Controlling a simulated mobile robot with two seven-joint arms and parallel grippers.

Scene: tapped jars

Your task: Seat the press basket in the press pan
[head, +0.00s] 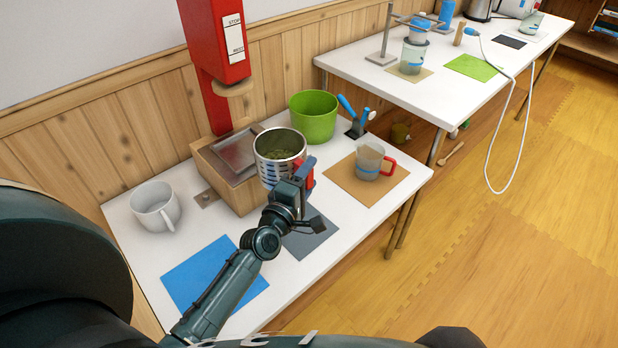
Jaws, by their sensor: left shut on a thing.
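The press basket (272,168) is a perforated metal cylinder with green matter inside and a red grip on its right side. My left gripper (300,178) is shut on the basket at that red grip. The basket is upright, in front of the press and just right of the press pan. The press pan (236,153) is a shallow metal tray on the wooden base (228,186) under the red press; the basket hides part of its right side. I cannot tell whether the basket's bottom is clear of the table. My right gripper is not in view.
The red press column (218,45) has a round wooden plate (232,89) above the pan. A green bin (313,118) stands behind the basket. A white mug (155,205) is left, a red-handled jug (368,160) right.

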